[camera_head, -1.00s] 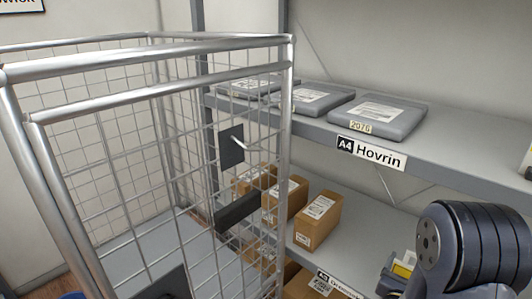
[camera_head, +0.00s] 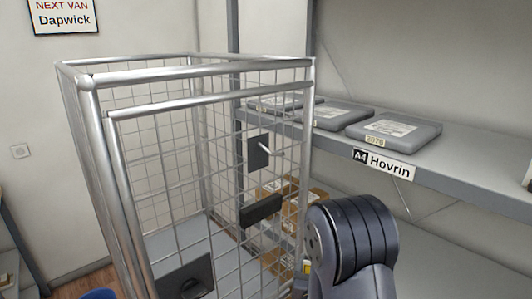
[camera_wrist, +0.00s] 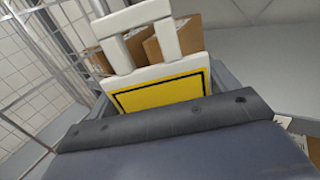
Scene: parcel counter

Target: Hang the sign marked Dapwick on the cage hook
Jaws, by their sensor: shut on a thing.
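The sign in the wrist view has a yellow panel (camera_wrist: 160,92) with a black border in a white frame, topped by a white loop. No name is readable on its visible part. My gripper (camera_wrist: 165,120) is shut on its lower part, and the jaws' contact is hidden. In the head view only a small yellow bit (camera_head: 306,267) of the sign shows beside my arm. The cage hook (camera_head: 265,148) is a pale peg on a dark square plate on the cage's mesh side. The sign is apart from it, lower and nearer.
The wire cage (camera_head: 185,85) has a dark block (camera_head: 261,210) below the hook. A grey shelf (camera_head: 470,150) labelled Hovrin holds grey parcels on the right, with brown boxes (camera_head: 290,190) below. A wall poster (camera_head: 64,15) reads NEXT VAN Dapwick.

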